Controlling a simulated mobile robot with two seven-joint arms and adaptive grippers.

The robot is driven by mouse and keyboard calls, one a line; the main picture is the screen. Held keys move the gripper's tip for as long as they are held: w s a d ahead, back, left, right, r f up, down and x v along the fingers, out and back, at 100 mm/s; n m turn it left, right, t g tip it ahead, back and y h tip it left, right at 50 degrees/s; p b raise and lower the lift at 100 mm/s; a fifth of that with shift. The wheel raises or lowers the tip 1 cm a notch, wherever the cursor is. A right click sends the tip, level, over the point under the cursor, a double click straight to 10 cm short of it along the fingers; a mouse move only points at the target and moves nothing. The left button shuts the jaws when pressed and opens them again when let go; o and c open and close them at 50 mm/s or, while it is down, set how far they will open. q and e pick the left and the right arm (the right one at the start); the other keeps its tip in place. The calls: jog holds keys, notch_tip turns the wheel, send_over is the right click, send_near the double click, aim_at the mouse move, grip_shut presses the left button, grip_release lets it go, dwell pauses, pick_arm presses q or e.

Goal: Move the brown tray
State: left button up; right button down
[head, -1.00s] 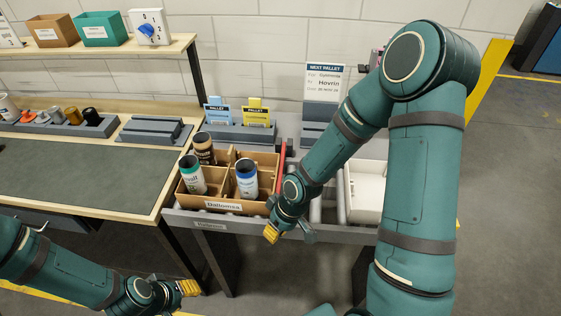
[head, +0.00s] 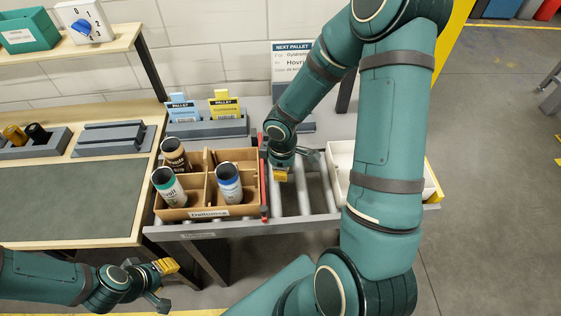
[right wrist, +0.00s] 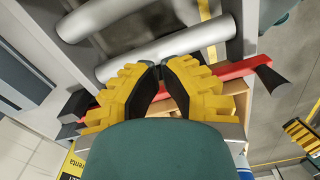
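The brown tray (head: 240,210) is an open cardboard-coloured box with compartments and a "Dallomex" label. It sits on the roller conveyor in the head view. It holds a brown-black can (head: 175,155), a green-white can (head: 168,186) and a blue-white can (head: 229,184). My right gripper (head: 281,174) is just right of the tray, beside a red bar (head: 264,180) along its right side. My left gripper (head: 166,266) is shut and empty, low in front of the conveyor.
Bare rollers (head: 305,190) lie between the tray and a white tray (head: 342,165) partly hidden by my right arm. Blue and yellow pallet cards stand in a grey holder (head: 210,128) behind the brown tray. A workbench (head: 70,190) adjoins at left.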

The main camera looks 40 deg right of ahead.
jog(key=shift+w+a+f, duration=1.1)
jog(key=shift+w, duration=0.05)
jog(key=shift+w+a, duration=0.3)
